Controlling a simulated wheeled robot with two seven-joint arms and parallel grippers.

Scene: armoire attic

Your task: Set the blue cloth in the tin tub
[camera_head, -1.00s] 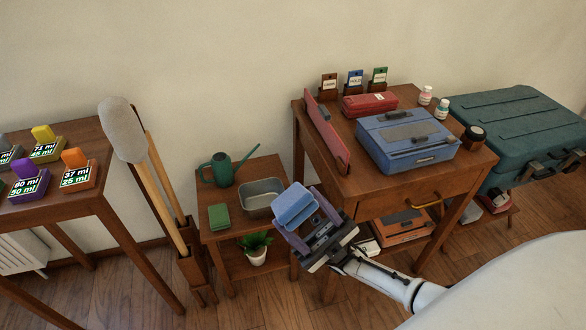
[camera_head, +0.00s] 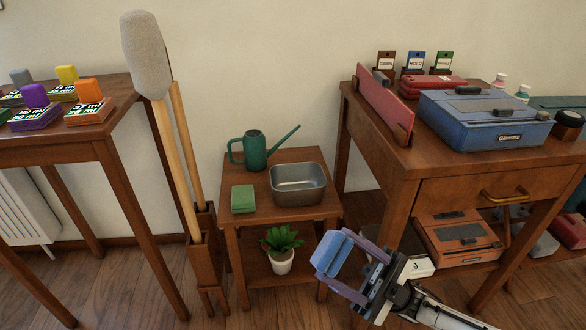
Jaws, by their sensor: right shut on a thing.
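The blue cloth (camera_head: 334,254) is a folded block between the fingers of my right gripper (camera_head: 341,266). My right gripper is shut on it, in front of and to the right of the small side table. The tin tub (camera_head: 298,186) is an open, grey metal rectangular tub on the small table's top, at the right. It looks empty. The cloth shows lower in the picture than the tub and apart from it. My left gripper is not in view.
A green folded cloth (camera_head: 243,199) and a green watering can (camera_head: 255,150) share the small table's top (camera_head: 258,225). A potted plant (camera_head: 282,248) stands on its lower shelf. The wooden desk (camera_head: 400,170) stands close on the right, long-handled tools (camera_head: 150,60) on the left.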

